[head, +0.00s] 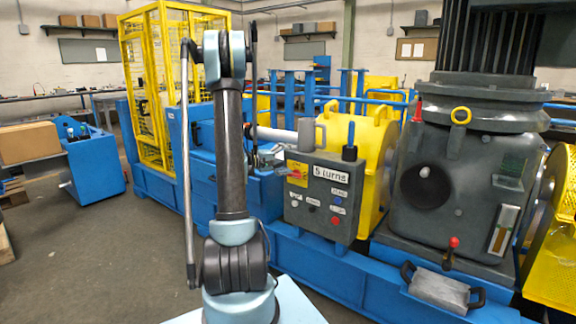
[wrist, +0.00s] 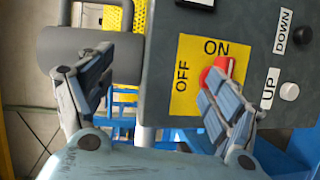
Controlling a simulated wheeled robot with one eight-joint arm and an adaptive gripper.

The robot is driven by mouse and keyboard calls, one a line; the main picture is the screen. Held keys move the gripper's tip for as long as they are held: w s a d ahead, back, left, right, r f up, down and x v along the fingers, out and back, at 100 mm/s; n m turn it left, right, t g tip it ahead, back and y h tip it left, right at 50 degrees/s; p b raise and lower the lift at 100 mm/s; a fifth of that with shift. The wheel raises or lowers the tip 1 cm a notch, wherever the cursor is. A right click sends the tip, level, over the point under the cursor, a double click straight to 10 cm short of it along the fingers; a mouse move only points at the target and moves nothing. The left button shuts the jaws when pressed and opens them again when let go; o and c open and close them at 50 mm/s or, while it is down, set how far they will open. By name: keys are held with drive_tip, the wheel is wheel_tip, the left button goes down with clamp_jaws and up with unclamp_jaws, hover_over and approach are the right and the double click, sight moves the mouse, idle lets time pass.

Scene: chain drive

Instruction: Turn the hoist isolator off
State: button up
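The hoist isolator is a red handle (wrist: 224,64) on a yellow plate (wrist: 185,84) marked ON and OFF, on a dark grey control box. In the wrist view the visible red part is by the ON word, and a finger hides the rest. The yellow plate (head: 297,173) also shows small on the box's upper left in the head view. My gripper (wrist: 158,65) is open, with wide-apart fingers and nothing between them. Its right finger overlaps the handle; I cannot tell whether it touches. In the head view I cannot make out the fingers clearly.
The control box (head: 318,205) carries a "5 turns" label and several buttons, with UP and DOWN labels beside the plate. Yellow guards (head: 372,150) and a large grey motor housing (head: 465,170) stand close to the right. Open floor (head: 95,260) lies at the left.

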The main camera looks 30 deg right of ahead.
drive_tip(key=s+a+r, duration=0.2)
drive_tip(key=a+r, duration=0.1)
drive_tip(key=a, duration=0.4)
drive_tip(key=s+a+r, duration=0.3)
drive_tip(key=a, duration=0.5)
drive_tip(key=shift+s, duration=0.2)
idle(1.6)
drive_tip(key=shift+f, duration=0.1)
